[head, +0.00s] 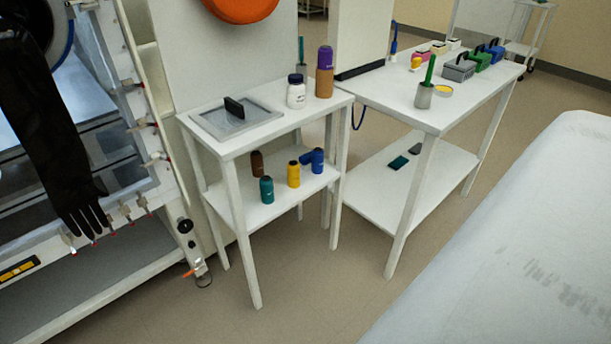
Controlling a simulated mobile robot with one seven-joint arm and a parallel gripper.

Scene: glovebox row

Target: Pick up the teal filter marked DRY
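A teal cylinder (267,190), which looks like the teal filter, stands upright on the lower shelf (289,202) of the small white stand. It is near the shelf's front left part. It bears a small pale mark that is too small to read, so I cannot confirm DRY. A brown cylinder (257,162) stands behind it and a yellow one (293,174) to its right. Blue cylinders (318,160) are farther right, one upright and one apparently lying. My gripper is not in view.
The stand's top (225,148) overhangs the shelf and carries a tray (238,123), a white bottle (296,91) and stacked purple and brown cylinders (324,82). A glovebox with a black glove (40,130) is at left. A larger table (455,107) is at right. Floor (315,290) in front is clear.

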